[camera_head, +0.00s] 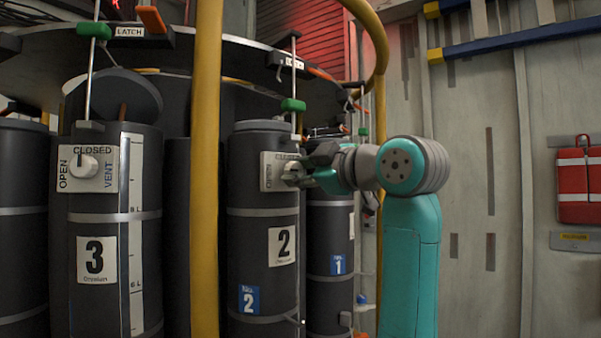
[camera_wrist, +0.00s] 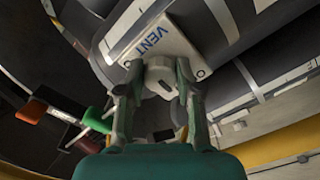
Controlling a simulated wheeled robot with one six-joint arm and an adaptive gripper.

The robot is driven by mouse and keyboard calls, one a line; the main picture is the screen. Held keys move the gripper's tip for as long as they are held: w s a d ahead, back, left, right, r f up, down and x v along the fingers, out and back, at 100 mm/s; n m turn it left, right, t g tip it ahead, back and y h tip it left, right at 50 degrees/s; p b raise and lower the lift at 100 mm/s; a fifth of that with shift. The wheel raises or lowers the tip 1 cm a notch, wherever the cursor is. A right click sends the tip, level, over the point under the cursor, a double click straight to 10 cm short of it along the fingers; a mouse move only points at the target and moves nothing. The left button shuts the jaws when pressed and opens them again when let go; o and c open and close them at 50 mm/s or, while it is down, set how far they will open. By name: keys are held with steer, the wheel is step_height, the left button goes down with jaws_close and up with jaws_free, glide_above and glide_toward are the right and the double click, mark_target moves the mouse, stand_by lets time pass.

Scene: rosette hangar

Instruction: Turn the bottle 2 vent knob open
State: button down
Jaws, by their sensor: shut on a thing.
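Bottle 2 (camera_head: 262,215) is a dark upright cylinder with a white "2" label. Its pale vent plate (camera_head: 271,175) carries the words OPEN and CLOSED; VENT is readable in the wrist view. The bottle 2 vent knob (camera_wrist: 160,75) is white and sits between the fingers of my gripper (camera_wrist: 157,85). In the head view my gripper (camera_head: 305,175) reaches in from the right, shut on the knob and partly hiding it. The knob's exact angle is hard to tell.
A yellow post (camera_head: 206,170) stands between bottle 2 and bottle 3 (camera_head: 95,290). Bottle 3 has its own vent knob (camera_head: 83,166). Bottle 1 (camera_head: 328,225) is close behind at right. Green-handled latch rods (camera_head: 293,105) hang above. A red case (camera_head: 577,185) is on the right wall.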

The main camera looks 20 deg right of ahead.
steer(key=shift+n, duration=0.3)
stand_by(0.4)
steer(key=c, duration=0.8)
jaws_free()
steer(key=shift+o, duration=0.2)
steer(key=v, duration=1.2)
